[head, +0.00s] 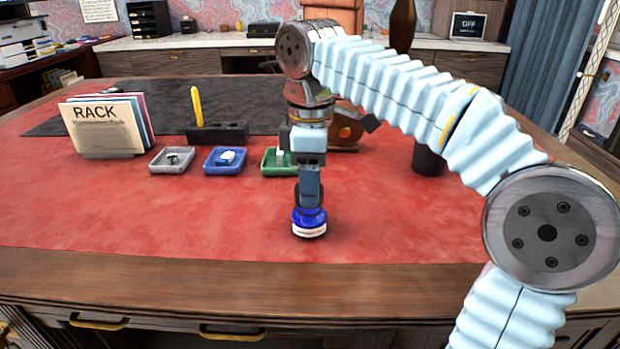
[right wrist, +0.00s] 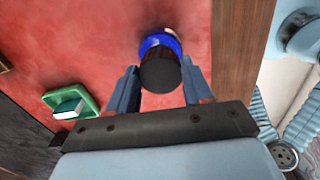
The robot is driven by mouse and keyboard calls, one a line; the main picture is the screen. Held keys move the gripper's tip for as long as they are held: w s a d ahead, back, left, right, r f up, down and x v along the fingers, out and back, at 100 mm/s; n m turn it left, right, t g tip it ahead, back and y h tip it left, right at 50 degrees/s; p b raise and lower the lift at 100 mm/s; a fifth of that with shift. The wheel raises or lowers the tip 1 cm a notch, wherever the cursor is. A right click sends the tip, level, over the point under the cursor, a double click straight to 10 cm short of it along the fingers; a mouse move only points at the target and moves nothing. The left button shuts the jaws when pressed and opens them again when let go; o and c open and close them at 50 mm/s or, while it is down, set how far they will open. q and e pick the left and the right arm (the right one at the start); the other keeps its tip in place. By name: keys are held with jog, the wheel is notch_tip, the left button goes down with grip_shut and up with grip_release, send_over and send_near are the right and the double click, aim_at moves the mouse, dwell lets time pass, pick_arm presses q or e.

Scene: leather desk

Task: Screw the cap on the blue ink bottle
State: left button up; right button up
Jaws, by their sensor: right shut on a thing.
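The blue ink bottle (head: 309,222) stands upright on the red leather near the desk's front edge, with a pale label band low on it. My right gripper (head: 310,196) points straight down directly above it and hides its top in the head view. In the right wrist view a dark round cap (right wrist: 160,77) lies between the two fingers, in line with the blue bottle (right wrist: 158,41) beyond it. My right gripper is shut on the cap. The cap's seating on the bottle's neck is hidden. My left gripper is not in view.
Grey (head: 171,168), blue (head: 224,169) and green (head: 268,167) trays stand in a row behind the bottle, left of my arm, holding small items. A folder rack (head: 105,128) stands at the left. A dark cup (head: 429,160) stands at the right. The front leather is clear.

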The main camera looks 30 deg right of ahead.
jog(key=shift+r+p, duration=0.3)
jog(key=shift+p, duration=0.25)
dwell(0.9)
jog(key=shift+f, duration=0.4)
dwell(0.6)
jog(key=shift+f, duration=0.35)
dwell(1.4)
jog(key=o, duration=1.1)
notch_tip(320, 180, up, 7)
jog(key=shift+r+p, duration=0.15)
jog(key=shift+p, duration=0.6)
jog(key=shift+r, duration=0.1)
